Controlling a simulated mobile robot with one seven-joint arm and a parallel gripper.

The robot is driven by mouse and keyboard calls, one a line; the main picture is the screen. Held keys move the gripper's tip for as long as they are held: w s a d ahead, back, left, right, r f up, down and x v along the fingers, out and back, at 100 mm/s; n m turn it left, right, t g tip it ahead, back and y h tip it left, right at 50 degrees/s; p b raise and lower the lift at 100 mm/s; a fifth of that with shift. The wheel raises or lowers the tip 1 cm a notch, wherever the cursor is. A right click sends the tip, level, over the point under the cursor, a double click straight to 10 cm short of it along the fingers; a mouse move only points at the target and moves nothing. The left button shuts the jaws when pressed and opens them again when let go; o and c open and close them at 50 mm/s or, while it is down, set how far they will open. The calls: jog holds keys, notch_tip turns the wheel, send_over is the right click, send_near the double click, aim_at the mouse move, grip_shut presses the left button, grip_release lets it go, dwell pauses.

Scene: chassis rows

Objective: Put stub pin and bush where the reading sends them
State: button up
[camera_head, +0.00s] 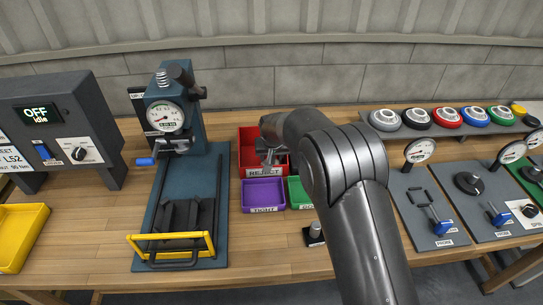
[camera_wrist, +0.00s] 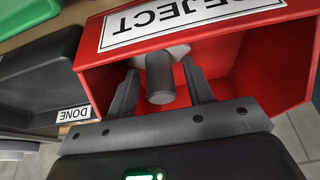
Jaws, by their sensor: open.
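My gripper (camera_wrist: 163,92) is open over the red REJECT bin (camera_wrist: 100,70), which also shows in the head view (camera_head: 247,158). A grey cylindrical part (camera_wrist: 160,78) with a wider, paler end behind it lies between the fingers, with gaps on both sides. It is at the bin; whether it rests on the floor of the bin is unclear. I cannot tell whether it is the stub pin or the bush. A dial gauge (camera_head: 165,117) sits on the blue press at the left, its reading too small to make out.
A purple bin (camera_head: 263,195) and a partly hidden green bin (camera_head: 294,190) stand in front of the red one. A black DONE tray (camera_wrist: 35,85) is beside it in the wrist view. The press's yellow guard (camera_head: 172,240) is near the front edge. Gauge stations fill the right.

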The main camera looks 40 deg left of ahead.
jog(key=v, duration=1.2)
jog(key=w+d+r+m, duration=0.1)
jog(key=w+d+r, duration=0.3)
jog(key=d, duration=0.5)
jog(key=w+d+r+m, duration=0.1)
jog(key=d+r, duration=0.6)
jog(key=d, duration=0.2)
jog(key=s+d+r+m+t+h, duration=0.1)
jog(key=d+r, duration=0.2)
jog(key=d, duration=0.6)
jog(key=s+d+r+m, duration=0.1)
jog(key=d+r+m, duration=0.15)
jog(key=d, duration=0.65)
jog(key=s+d+f+m+t+h, duration=0.1)
jog(key=s+d+m+h, duration=0.1)
jog(key=s+d, duration=1.7)
jog(key=d+m, duration=0.1)
jog(key=d, duration=0.3)
jog(key=shift+s+d, duration=0.15)
jog(key=shift+s, duration=0.25)
jog(key=shift+m, duration=0.25)
